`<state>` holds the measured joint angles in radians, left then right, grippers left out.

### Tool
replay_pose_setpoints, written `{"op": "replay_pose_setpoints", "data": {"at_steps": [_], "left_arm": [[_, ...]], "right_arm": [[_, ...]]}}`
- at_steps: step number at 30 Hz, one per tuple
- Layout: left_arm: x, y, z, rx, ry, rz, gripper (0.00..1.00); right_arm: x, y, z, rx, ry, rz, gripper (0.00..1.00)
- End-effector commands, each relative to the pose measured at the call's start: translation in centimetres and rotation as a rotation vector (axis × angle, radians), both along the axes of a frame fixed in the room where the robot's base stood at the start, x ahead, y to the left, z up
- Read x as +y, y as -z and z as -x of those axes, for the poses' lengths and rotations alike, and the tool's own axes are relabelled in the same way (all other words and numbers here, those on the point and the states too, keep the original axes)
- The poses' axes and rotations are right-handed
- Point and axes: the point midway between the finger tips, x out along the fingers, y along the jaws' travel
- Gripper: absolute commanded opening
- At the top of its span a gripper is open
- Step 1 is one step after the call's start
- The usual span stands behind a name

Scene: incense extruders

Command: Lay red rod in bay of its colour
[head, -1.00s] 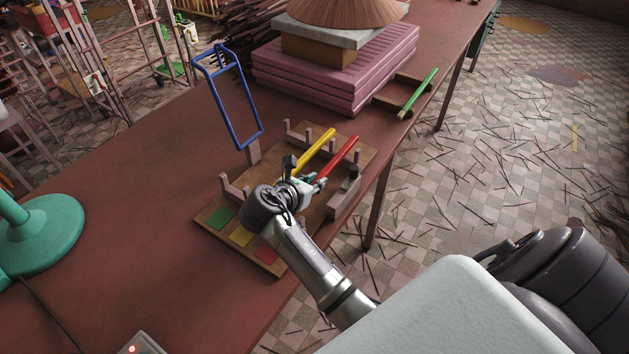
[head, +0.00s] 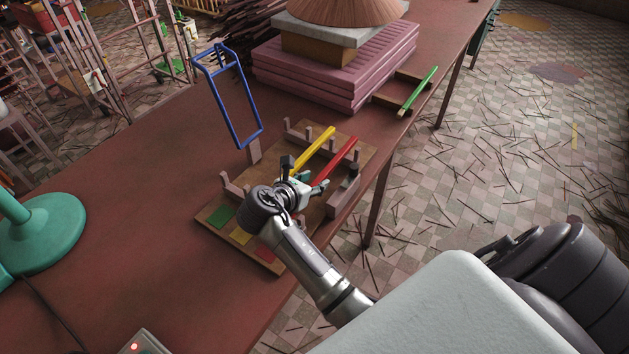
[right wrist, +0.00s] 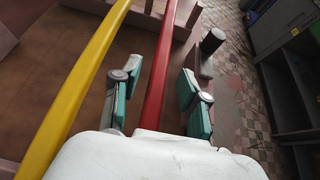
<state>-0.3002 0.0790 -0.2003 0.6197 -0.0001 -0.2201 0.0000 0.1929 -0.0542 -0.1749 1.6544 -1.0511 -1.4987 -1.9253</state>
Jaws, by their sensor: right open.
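The red rod (head: 340,160) lies along the right side of the wooden rack (head: 208,226), at its far end in the bay at the right. The rack's near edge has green, yellow and red (head: 264,254) patches. My right gripper (head: 313,181) is low over the rack. In the right wrist view its fingers (right wrist: 158,92) stand open on both sides of the red rod (right wrist: 166,65), with a gap on each side. The rod's near end is hidden by the gripper body. My left gripper is not in view.
A yellow rod (head: 315,150) lies just left of the red one. A green rod (head: 419,90) rests on a wooden holder farther back. A blue wire frame (head: 232,100) stands left of the rack. Pink slabs (head: 335,75) are behind.

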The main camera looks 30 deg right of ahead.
Motion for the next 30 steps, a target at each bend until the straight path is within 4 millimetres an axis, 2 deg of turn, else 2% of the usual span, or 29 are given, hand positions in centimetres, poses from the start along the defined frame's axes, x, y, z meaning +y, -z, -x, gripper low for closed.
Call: {"op": "replay_pose_setpoints", "data": {"at_steps": [1,3,9,15,21,30], "left_arm": [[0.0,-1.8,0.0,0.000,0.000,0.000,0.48],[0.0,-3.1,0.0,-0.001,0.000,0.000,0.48],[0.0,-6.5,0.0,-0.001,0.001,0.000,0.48],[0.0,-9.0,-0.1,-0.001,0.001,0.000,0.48],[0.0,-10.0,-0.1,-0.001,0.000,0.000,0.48],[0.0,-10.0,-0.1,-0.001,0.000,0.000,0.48]], "right_arm": [[0.7,-1.3,0.3,0.002,-0.002,-0.001,0.44],[1.7,-2.0,0.8,0.003,-0.001,-0.001,0.44],[4.7,-3.8,2.1,0.002,-0.001,-0.001,0.44],[7.3,-5.1,3.3,0.002,0.000,0.000,0.44],[8.7,-5.5,3.9,-0.001,0.001,0.001,0.44],[8.9,-5.4,4.0,-0.002,0.001,0.000,0.44]]}}
